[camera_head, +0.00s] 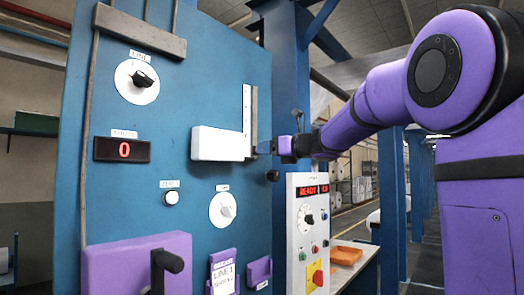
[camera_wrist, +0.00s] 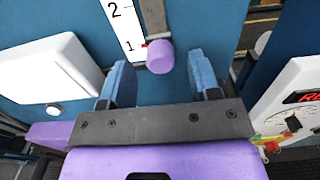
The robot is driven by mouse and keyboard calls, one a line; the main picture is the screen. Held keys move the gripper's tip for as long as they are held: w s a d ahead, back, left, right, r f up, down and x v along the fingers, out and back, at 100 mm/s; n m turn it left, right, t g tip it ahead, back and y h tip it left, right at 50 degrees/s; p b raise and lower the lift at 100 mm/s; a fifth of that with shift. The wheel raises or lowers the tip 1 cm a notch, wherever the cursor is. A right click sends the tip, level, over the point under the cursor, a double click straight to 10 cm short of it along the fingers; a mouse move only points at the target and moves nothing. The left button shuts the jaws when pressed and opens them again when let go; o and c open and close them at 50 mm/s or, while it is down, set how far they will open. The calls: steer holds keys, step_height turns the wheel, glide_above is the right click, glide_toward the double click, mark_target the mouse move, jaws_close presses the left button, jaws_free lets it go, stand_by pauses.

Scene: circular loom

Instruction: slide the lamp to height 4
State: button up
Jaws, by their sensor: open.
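The lamp (camera_head: 220,144) is a long white box beside a vertical rail on the blue panel; it also shows at the left of the wrist view (camera_wrist: 45,75). A white scale (camera_wrist: 123,27) shows 1 and 2, with a red pointer (camera_wrist: 146,44) close to the 1. A purple knob (camera_wrist: 160,57) sits at the rail (camera_wrist: 153,15) beside this mark. My gripper (camera_wrist: 158,75) is open, its blue fingers either side of the knob in the picture, with gaps on both sides.
A white control box (camera_head: 308,230) with dials, buttons and a red display stands below and right of my gripper. The panel also carries a red counter (camera_head: 122,149), dials and purple holders (camera_head: 222,270). The panel above the lamp looks clear.

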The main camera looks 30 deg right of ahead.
steer(key=shift+x, duration=1.7)
jaws_close()
